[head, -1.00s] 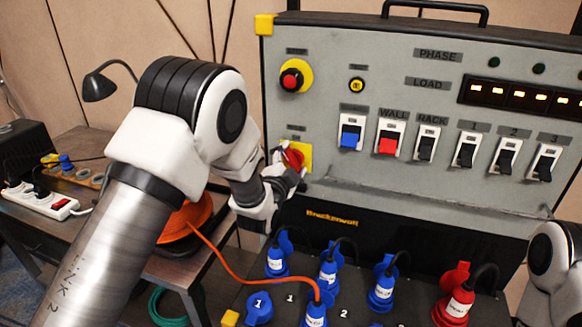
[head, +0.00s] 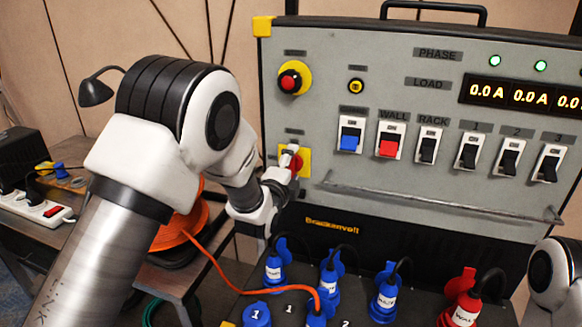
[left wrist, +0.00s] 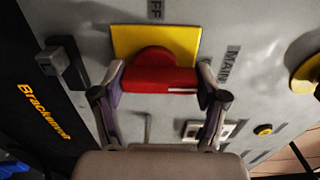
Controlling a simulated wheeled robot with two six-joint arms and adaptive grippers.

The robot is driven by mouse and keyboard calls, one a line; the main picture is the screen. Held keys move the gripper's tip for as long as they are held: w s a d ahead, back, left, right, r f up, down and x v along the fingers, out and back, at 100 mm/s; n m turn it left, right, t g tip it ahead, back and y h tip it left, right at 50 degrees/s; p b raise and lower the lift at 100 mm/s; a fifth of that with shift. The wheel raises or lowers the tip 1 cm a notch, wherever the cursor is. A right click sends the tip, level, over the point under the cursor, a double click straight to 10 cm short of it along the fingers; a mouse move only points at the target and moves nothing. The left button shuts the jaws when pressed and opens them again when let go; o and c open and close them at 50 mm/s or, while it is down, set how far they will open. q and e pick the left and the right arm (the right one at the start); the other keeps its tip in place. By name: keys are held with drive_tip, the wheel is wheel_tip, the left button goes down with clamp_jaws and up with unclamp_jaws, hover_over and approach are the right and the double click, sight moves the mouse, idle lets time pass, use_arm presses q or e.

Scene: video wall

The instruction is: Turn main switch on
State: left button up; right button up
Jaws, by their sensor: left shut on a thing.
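The main switch is a red rotary handle (left wrist: 158,80) on a yellow plate (left wrist: 155,40), set in the grey panel. In the head view its yellow plate (head: 304,160) shows beside my gripper, which hides most of the handle. My left gripper (head: 291,162) is shut on the red handle. In the left wrist view, the fingers of this gripper (left wrist: 160,84) press on the handle's two ends. Two green phase lights (head: 495,60) are lit, and the load display (head: 488,92) reads 0.0 A. My right gripper is out of view.
A red emergency button (head: 289,81) on yellow sits above the switch. Several rocker switches (head: 427,146) line the panel to the right. A metal rail (head: 440,204) runs below them. Blue plugs (head: 328,285) and a red plug (head: 460,305) stand in front.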

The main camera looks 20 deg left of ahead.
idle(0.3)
use_arm(q)
drive_tip(key=o, duration=1.2)
drive_tip(key=shift+c, duration=0.2)
drive_tip(key=s, duration=1.2)
drive_tip(key=shift+a, duration=0.15)
